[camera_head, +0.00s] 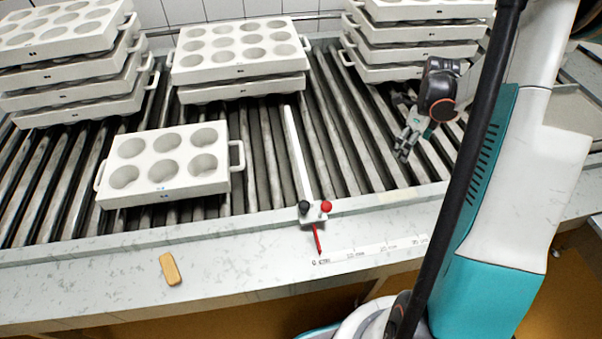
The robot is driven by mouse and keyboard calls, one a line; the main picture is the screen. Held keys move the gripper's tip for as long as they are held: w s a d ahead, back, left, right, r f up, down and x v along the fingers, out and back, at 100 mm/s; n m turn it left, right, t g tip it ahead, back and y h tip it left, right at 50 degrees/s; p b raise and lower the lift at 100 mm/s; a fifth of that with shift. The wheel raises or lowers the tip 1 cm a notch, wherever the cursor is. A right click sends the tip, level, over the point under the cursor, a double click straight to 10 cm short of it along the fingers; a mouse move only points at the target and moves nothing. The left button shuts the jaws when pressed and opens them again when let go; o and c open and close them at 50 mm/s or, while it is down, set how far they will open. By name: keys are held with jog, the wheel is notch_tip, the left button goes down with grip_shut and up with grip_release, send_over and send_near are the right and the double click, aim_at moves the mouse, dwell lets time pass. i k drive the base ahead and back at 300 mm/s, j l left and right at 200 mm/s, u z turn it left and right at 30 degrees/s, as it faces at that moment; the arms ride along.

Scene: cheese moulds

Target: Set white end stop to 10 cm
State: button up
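The white end stop (298,150) is a long thin bar lying across the rollers, with a small white block (312,214) at its near end on the front ledge. The block carries a black knob (304,206) and a red knob (326,206). A red pointer (318,238) runs from the block down to the left end of a white scale (372,250), near its zero mark; the small print is hard to read. My gripper (404,154) hangs above the rollers, right of the end stop and clear of it. It holds nothing visible; its finger opening is unclear.
A six-hole mould (165,195) stands on the rollers left of the end stop. Stacked moulds stand at back left (70,80), middle (240,92) and right (385,72). A tan block (170,269) lies on the front ledge (80,280). Rollers around my gripper are clear.

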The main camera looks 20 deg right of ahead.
aim_at(307, 209)
jog(key=k+j+u, duration=0.2)
jog(key=u, duration=0.2)
jog(key=k+j+u, duration=0.15)
jog(key=j+u, duration=0.25)
jog(key=j, duration=0.1)
